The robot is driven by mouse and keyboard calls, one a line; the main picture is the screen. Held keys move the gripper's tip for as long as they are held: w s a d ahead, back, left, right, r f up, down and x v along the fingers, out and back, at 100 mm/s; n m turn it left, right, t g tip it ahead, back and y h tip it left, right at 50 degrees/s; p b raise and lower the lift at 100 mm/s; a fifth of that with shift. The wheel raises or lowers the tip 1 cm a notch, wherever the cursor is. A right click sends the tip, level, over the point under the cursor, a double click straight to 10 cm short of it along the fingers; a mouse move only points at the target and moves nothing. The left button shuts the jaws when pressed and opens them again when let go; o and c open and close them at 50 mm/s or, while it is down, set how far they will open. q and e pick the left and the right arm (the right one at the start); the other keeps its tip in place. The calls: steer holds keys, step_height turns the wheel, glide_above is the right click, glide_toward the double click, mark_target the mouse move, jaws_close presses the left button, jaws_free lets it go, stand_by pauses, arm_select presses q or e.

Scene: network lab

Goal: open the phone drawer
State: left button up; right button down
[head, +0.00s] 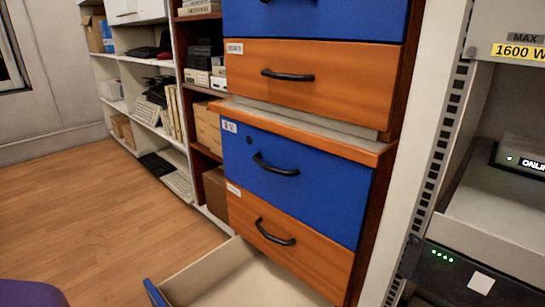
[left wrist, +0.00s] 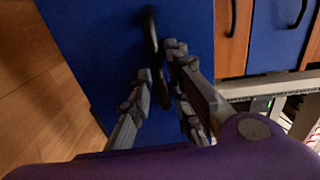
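The cabinet has blue and orange drawer fronts with black handles. In the head view its bottom drawer (head: 214,272) stands pulled out, with an empty pale inside in the part that shows. The blue front (head: 154,293) of that drawer is only partly in view. The small labels are unreadable, so I cannot tell which drawer is the phone drawer. In the left wrist view a blue drawer front (left wrist: 95,50) with a black handle (left wrist: 152,30) is close by. My left gripper (left wrist: 160,62) has its fingers parted at this handle. Contact is unclear. My right gripper is not in view.
Above the open drawer are a shut orange drawer (head: 322,263) and a shut blue drawer (head: 325,195). A rack (head: 500,225) stands close on the right. Shelves (head: 125,75) with boxes and keyboards are at the back left. The wooden floor (head: 85,215) is clear at left.

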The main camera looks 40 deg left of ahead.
arm_select(q)
steer(key=shift+s, duration=0.15)
steer(key=s, duration=1.1)
steer(key=shift+s+a+r, duration=0.35)
steer(key=shift+a+r, duration=0.05)
steer(key=shift+a, duration=0.05)
